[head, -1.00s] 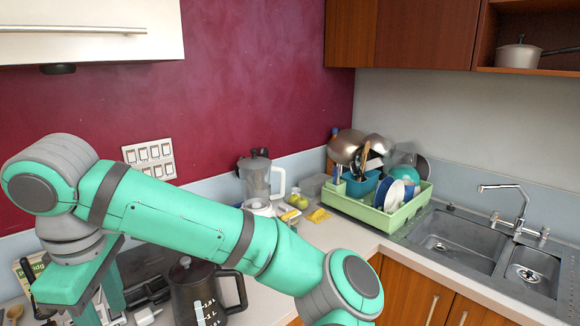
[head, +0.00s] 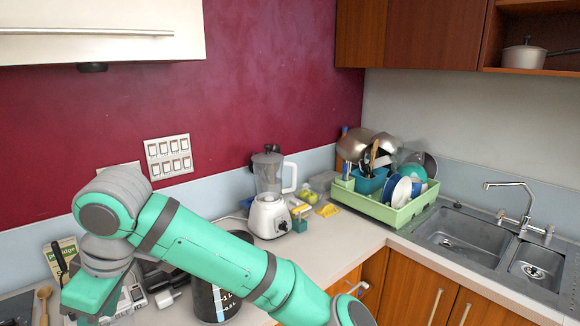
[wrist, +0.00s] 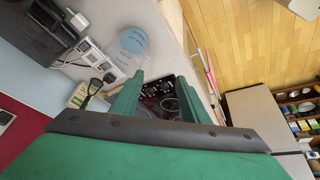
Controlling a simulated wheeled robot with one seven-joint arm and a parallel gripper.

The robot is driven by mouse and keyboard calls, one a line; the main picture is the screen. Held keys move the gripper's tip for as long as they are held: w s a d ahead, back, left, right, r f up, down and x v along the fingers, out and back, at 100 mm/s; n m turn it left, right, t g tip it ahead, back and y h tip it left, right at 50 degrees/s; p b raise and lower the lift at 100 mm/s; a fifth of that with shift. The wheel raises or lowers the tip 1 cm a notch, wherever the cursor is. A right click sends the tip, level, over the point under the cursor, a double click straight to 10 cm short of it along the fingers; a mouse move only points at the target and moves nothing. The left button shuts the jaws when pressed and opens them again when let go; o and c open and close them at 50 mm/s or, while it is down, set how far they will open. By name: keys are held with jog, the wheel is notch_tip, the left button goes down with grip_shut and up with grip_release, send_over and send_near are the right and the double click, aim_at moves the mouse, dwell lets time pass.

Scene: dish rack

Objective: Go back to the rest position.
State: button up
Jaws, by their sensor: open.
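My arm reaches across the left and lower part of the head view, over the counter. My gripper (wrist: 157,92) shows in the wrist view with its two green fingers apart and nothing held between them. A dark surface with thin shapes on it shows beyond the fingers. In the head view, the green hand is at the lower left, near the counter's left end; its fingertips are not clear there.
A black kettle (head: 222,300) stands partly behind my arm. A white blender (head: 269,215) stands farther back. A green dish rack (head: 372,205) full of dishes is beside the sink (head: 462,240). A wooden spoon (head: 44,296) is at the far left. Bare counter lies front centre.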

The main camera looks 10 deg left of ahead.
jog(key=w+a+f+m+t+y, duration=0.2)
jog(key=w+a+f+m+y, duration=0.3)
jog(key=w+f+m+y, duration=0.45)
jog(key=d+f+m+t+h, duration=0.3)
jog(key=d+f+m+t, duration=0.85)
jog(key=d+f, duration=0.4)
jog(key=s+d+f+m+t+h, duration=0.1)
jog(key=s+d+f+h, duration=0.4)
jog(key=d, duration=0.3)
jog(key=s+d+f+m+t+h, duration=0.1)
jog(key=s+d+f+t+h, duration=0.15)
jog(key=s+d+f, duration=0.45)
jog(key=s+d+r+n+h, duration=0.1)
jog(key=s+d+h, duration=0.1)
jog(key=s+d, duration=0.4)
jog(key=s+d+r+n+g+h, duration=0.1)
jog(key=s+d, duration=0.5)
jog(key=s, duration=0.5)
jog(key=shift+s+r+n+h, duration=0.2)
jog(key=shift+n+h, duration=0.2)
